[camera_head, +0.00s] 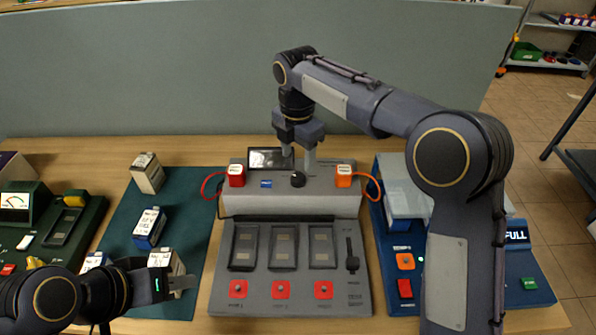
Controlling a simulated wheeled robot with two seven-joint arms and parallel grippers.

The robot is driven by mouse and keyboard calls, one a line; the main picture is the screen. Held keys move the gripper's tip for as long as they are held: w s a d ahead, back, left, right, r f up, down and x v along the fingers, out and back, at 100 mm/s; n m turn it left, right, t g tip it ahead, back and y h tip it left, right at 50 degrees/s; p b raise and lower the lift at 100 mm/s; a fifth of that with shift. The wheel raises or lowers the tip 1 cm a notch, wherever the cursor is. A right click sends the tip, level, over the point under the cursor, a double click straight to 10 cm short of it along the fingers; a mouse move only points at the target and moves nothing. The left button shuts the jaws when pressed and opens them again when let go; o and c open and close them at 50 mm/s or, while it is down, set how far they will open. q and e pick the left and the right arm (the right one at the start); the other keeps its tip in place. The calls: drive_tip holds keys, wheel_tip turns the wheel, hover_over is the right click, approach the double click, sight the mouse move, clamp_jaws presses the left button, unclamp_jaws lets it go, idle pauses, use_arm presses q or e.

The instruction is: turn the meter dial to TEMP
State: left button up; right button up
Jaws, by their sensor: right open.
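A red plug (236,175) and an orange plug (344,176) with cables flank the dial. Three empty bays and red buttons lie in front. Several battery boxes stand on the dark green mat (182,196). A blue station (527,263) is at right, partly behind my right arm. A partition rises behind.

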sight(298, 177)
wheel_tip(298, 177, down, 6)
drive_tip(key=shift+s+f, duration=0.1)
drive_tip(key=shift+f, duration=0.05)
idle(0.3)
drive_tip(key=c, duration=1)
